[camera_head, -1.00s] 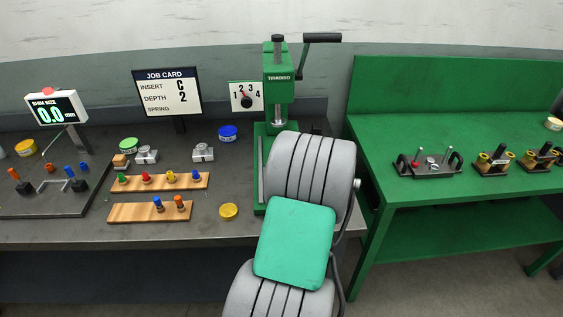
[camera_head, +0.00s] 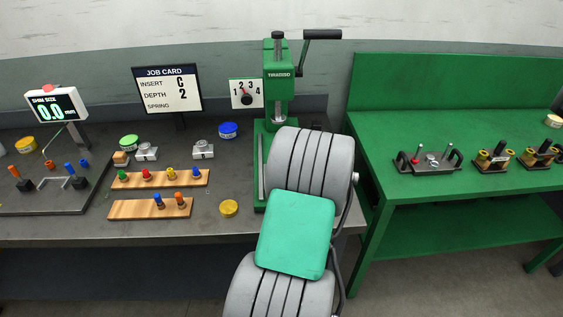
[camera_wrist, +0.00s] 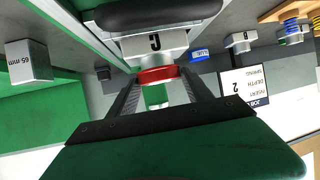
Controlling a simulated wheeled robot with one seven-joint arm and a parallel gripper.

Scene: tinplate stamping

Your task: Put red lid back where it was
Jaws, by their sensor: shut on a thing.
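The red lid (camera_wrist: 158,74) shows in the wrist view between the two fingers of my gripper (camera_wrist: 162,88), which is shut on it. In the head view my arm hides my gripper and the red lid, in front of the green hand press (camera_head: 280,85).
A blue lid (camera_head: 228,130), a green lid (camera_head: 129,142) and yellow lids (camera_head: 229,208) lie on the grey bench. Wooden racks (camera_head: 150,209) hold coloured pegs. A job card (camera_head: 168,91) stands behind. A green table (camera_head: 400,150) holds fixtures at right.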

